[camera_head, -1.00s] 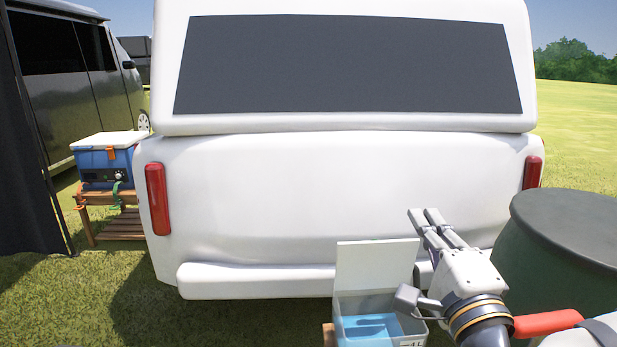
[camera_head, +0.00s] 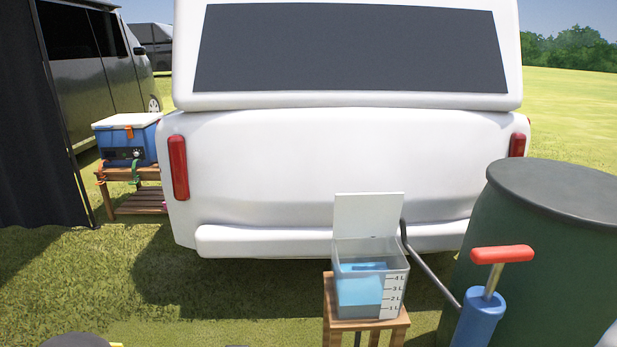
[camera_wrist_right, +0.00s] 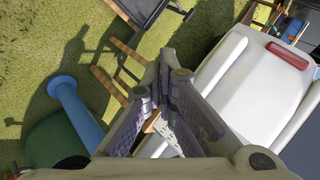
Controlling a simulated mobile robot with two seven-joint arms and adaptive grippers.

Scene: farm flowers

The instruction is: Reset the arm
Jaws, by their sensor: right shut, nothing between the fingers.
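My right gripper (camera_wrist_right: 168,75) shows in the right wrist view, its fingers shut together with nothing between them. In the head view, the clear container (camera_head: 383,300) with blue liquid and a raised white lid stands on a small wooden stool (camera_head: 340,330). The blue pump (camera_head: 480,318) with its red handle (camera_head: 502,254) stands upright to the right of the container, and a grey bent tube (camera_head: 432,275) runs between them.
A white vehicle (camera_head: 330,165) fills the middle behind the container. A dark green barrel (camera_head: 560,240) stands at the right. A blue cooler (camera_head: 128,145) sits on a wooden table (camera_head: 135,204) at the left, near a dark curtain (camera_head: 40,130).

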